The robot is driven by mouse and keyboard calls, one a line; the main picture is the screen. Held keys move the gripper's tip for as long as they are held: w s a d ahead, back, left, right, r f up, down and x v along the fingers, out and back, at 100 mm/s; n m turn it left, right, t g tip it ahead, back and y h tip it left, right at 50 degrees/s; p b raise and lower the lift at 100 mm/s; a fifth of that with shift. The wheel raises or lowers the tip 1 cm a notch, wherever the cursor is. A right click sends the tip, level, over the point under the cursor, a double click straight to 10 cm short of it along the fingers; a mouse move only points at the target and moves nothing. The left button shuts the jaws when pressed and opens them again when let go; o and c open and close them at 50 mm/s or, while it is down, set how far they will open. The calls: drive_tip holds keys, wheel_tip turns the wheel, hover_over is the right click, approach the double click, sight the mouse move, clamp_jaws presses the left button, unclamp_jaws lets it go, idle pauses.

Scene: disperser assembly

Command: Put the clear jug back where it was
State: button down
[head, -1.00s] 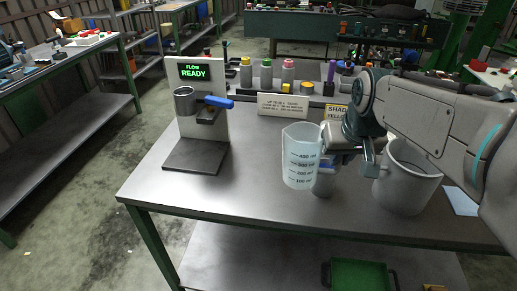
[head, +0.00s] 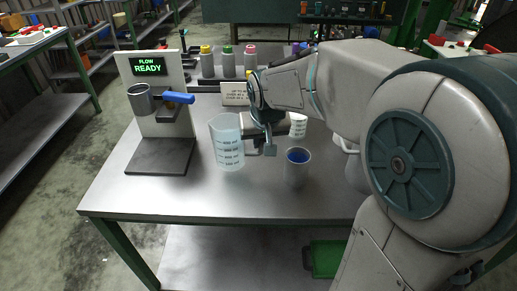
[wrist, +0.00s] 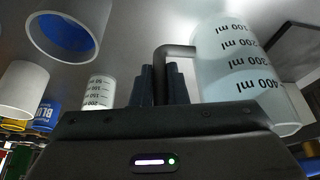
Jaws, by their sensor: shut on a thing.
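The clear jug (head: 227,142) is a translucent measuring jug with ml marks. It is upright at the middle of the workbench, right of the dispenser's base plate. My gripper (head: 265,137) is at the jug's right side, shut on its handle. In the wrist view the jug (wrist: 235,75) appears upside down, with its dark handle (wrist: 176,51) between the fingers (wrist: 165,85). I cannot tell whether its base touches the bench.
A grey cup with blue inside (head: 297,170) stands just right of the jug. A small marked beaker (head: 298,125) is behind it. Bottles (head: 228,62) line the back. Bench front left is clear.

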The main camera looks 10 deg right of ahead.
sight(261, 150)
drive_tip(key=shift+w+a+f, duration=0.15)
drive_tip(key=shift+a+f, duration=0.05)
drive_tip(key=shift+f, duration=1.9)
drive_tip(key=shift+f+b, duration=0.15)
drive_tip(key=shift+b, duration=0.2)
drive_tip(key=c, duration=1.4)
unclamp_jaws()
drive_tip(key=shift+c, duration=0.2)
